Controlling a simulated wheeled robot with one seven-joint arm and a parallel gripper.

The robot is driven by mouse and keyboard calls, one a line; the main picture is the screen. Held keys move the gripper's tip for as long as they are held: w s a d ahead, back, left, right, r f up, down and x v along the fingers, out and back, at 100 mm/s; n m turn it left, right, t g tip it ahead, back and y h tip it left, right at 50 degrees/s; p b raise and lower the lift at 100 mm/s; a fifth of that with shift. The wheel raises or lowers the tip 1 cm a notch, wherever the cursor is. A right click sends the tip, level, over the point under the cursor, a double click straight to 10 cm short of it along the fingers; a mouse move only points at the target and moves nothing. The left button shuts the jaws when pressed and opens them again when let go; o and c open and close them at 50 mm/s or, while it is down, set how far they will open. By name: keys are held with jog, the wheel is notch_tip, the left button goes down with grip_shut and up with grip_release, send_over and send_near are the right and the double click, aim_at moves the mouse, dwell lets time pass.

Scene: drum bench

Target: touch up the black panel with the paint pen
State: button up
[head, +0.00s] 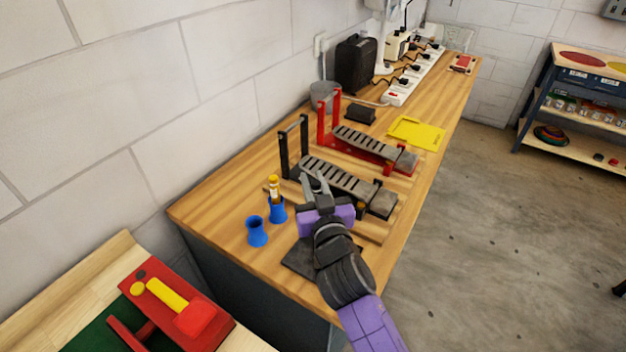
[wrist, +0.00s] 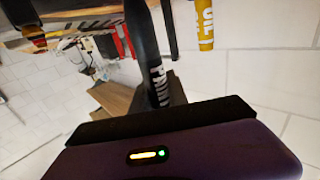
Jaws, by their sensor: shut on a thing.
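My gripper (head: 317,183) is above the wooden bench, beside the black pedal's near end. It is shut on the black paint pen (wrist: 155,75), whose white lettering shows in the wrist view. In the head view the pen is too small and covered to make out clearly. A dark flat square (head: 300,260), apparently the black panel, lies on the bench near the front edge. My wrist covers part of it. The pen looks apart from the panel; I cannot see its tip clearly.
Two blue cups stand left of my gripper: one looks empty (head: 257,232), the other (head: 277,212) holds a yellow oil tube (head: 273,186). Behind are a black pedal (head: 338,176), a red pedal (head: 368,143) and a yellow tray (head: 417,132). A wall runs along the left.

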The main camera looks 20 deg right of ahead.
jog(key=shift+f+b, duration=0.4)
jog(key=shift+f, duration=0.55)
jog(key=shift+f+b, duration=1.05)
jog(key=shift+b, duration=0.35)
dwell(1.9)
jog(key=shift+r, duration=0.15)
jog(key=shift+r+p, duration=1.9)
jog(key=shift+r, duration=0.55)
